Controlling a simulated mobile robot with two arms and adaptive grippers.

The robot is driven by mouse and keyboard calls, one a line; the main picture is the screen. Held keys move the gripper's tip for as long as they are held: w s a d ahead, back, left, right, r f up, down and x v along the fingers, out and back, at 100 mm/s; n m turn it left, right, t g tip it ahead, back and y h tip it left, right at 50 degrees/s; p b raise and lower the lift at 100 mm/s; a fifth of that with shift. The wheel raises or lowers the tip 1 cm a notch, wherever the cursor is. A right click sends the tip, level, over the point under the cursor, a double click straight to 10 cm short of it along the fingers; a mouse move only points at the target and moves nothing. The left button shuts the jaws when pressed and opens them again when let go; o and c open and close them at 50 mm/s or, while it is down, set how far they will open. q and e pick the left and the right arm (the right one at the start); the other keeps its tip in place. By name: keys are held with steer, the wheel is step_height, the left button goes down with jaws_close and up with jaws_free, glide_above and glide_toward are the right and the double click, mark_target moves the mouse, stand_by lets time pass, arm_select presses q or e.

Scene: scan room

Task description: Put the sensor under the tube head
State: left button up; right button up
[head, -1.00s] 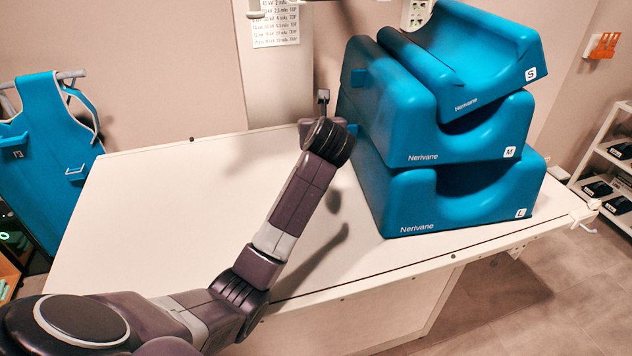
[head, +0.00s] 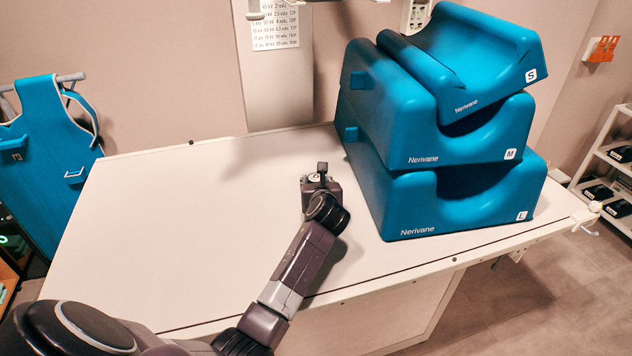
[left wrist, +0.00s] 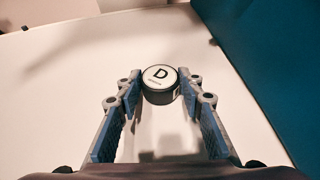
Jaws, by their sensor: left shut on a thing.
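My left gripper (head: 315,182) is over the white table (head: 170,230), left of the stacked blue blocks. The sensor is small and partly hidden by the gripper in the head view. How high it is above the table is hard to tell. My right gripper does not show. I cannot make out the tube head for certain.
Several blue padded blocks (head: 420,195), marked S, M and L, are stacked on the table's right part. The left and middle table top is bare. A blue apron (head: 45,150) hangs at the far left. A shelf (head: 610,165) stands at the far right.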

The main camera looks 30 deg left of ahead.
arm_select(q)
steer(key=o, duration=1.2)
steer(key=shift+f, duration=0.1)
steer(key=shift+r, duration=0.2)
steer(key=v, duration=1.2)
